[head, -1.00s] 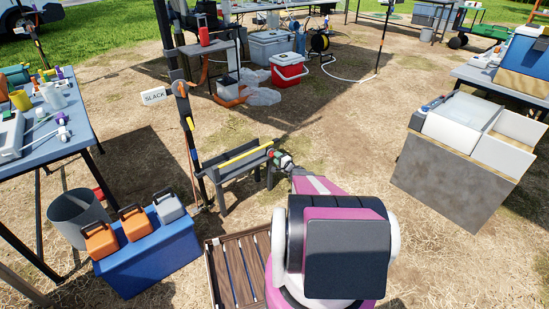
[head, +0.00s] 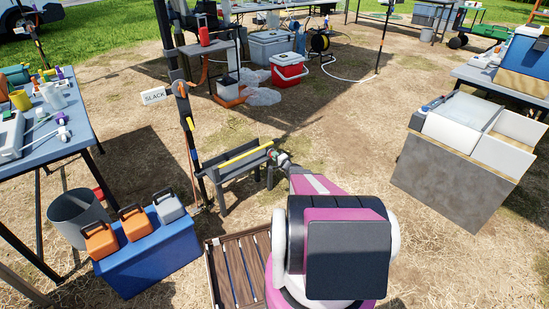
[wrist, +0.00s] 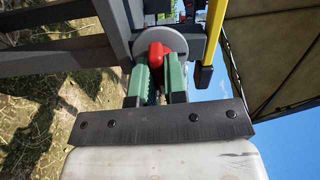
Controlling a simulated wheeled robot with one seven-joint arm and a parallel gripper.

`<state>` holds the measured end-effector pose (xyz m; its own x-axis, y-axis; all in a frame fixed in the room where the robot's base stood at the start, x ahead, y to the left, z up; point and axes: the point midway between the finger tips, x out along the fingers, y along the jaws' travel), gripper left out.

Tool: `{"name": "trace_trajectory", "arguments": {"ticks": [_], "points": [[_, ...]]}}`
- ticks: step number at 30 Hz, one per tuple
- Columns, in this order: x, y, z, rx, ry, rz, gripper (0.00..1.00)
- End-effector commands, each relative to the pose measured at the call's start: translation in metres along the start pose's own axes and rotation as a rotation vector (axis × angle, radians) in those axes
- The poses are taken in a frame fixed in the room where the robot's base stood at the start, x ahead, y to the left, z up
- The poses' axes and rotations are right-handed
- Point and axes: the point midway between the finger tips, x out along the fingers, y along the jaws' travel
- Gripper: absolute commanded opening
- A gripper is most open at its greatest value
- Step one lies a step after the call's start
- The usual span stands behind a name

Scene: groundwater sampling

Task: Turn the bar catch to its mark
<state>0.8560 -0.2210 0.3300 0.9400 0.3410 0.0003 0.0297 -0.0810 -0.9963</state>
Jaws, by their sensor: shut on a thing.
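In the wrist view a red catch handle (wrist: 156,56) stands out from a round grey disc (wrist: 175,42) on the dark frame. My gripper (wrist: 160,80) has its two green fingers on either side of the red handle and is shut on it. The fingers hide part of the handle. The catch's mark cannot be made out. In the head view my gripper (head: 277,157) is at the right end of the dark trough-like stand (head: 240,175), and the catch is too small to tell there.
A yellow bar (head: 243,153) runs along the stand; its end (wrist: 206,75) is right of the disc in the wrist view. A post with a SLACK sign (head: 154,95) is left. A blue box (head: 150,258) with orange and grey cases and a slatted platform (head: 238,270) are nearer.

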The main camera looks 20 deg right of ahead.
Motion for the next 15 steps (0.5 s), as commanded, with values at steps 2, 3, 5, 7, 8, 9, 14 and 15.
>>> {"name": "trace_trajectory", "arguments": {"ticks": [2,3,5,7,8,9,14,15], "points": [[-0.0002,0.0002,0.0003,-0.086,-0.001,0.0,0.0],[-0.0002,0.0002,0.0003,-0.134,-0.001,0.0,0.0],[-0.0002,0.0002,0.0003,-0.204,-0.001,0.0,0.0],[-0.0003,0.0002,0.0004,-0.286,-0.001,0.0,0.0],[-0.0003,0.0002,0.0004,-0.321,-0.001,0.0,0.0],[-0.0003,0.0002,0.0004,-0.366,-0.001,0.0,0.0],[-0.0003,0.0003,0.0005,-0.551,-0.001,0.0,0.0],[-0.0003,0.0003,0.0005,-0.597,-0.001,0.001,0.0]]}}
